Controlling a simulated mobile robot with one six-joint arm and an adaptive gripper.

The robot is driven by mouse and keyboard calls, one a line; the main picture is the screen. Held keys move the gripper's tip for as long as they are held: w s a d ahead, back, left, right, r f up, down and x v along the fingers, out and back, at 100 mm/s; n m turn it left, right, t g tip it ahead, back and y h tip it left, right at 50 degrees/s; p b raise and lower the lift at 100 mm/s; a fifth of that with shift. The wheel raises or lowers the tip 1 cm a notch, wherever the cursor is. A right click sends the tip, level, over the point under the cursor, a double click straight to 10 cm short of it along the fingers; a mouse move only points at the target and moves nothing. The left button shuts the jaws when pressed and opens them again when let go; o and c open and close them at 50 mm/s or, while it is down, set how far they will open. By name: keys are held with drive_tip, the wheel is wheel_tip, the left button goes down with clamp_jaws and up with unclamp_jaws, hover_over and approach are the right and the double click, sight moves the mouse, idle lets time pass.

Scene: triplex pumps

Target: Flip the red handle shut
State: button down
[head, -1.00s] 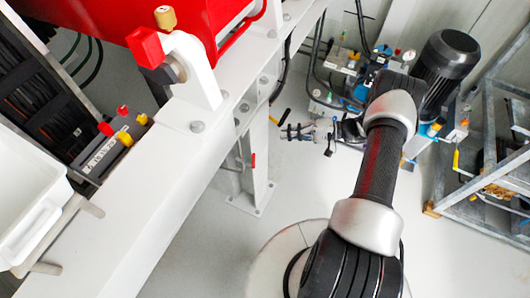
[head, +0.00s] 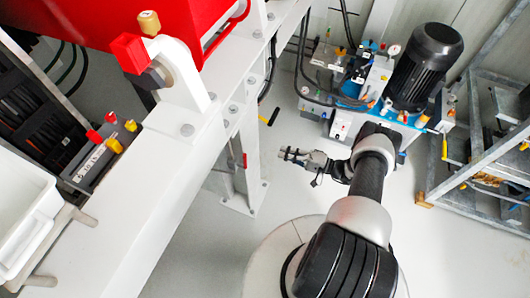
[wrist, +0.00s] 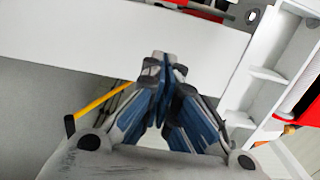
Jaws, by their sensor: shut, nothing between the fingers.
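A small red handle (head: 244,160) shows on the side of a white upright post under the white beam in the head view. It is small, and I cannot tell its exact position. My gripper (head: 284,153) is to the right of it in the picture, apart from it, with its fingers pointing left toward the post. In the wrist view my gripper (wrist: 163,62) has its blue-grey fingers together at the tips with nothing between them. A red part (wrist: 302,98) shows at the right edge there; I cannot tell whether it is the handle.
A yellow lever with a black end (head: 270,116) is beyond my gripper, and a yellow bar (wrist: 103,100) shows left of the fingers. The white beam (head: 165,190) runs along the left. A black motor (head: 425,65) and grey metal frame (head: 480,150) stand right. Floor between is clear.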

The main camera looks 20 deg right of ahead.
sight(245, 162)
drive_tip(key=b+x, duration=0.1)
drive_tip(key=x, duration=0.8)
drive_tip(key=shift+w+a+f+b, duration=0.1)
drive_tip(key=shift+w+a+b, duration=0.15)
drive_tip(key=shift+a+b, duration=0.1)
drive_tip(key=shift+s+a, duration=0.45)
drive_tip(key=shift+a, duration=0.15)
drive_tip(key=shift+s+a, duration=0.45)
drive_tip(key=shift+a, duration=0.2)
drive_tip(key=shift+s+a, duration=0.2)
drive_tip(key=shift+a, duration=0.15)
drive_tip(key=shift+s+r, duration=0.15)
drive_tip(key=shift+r, duration=0.1)
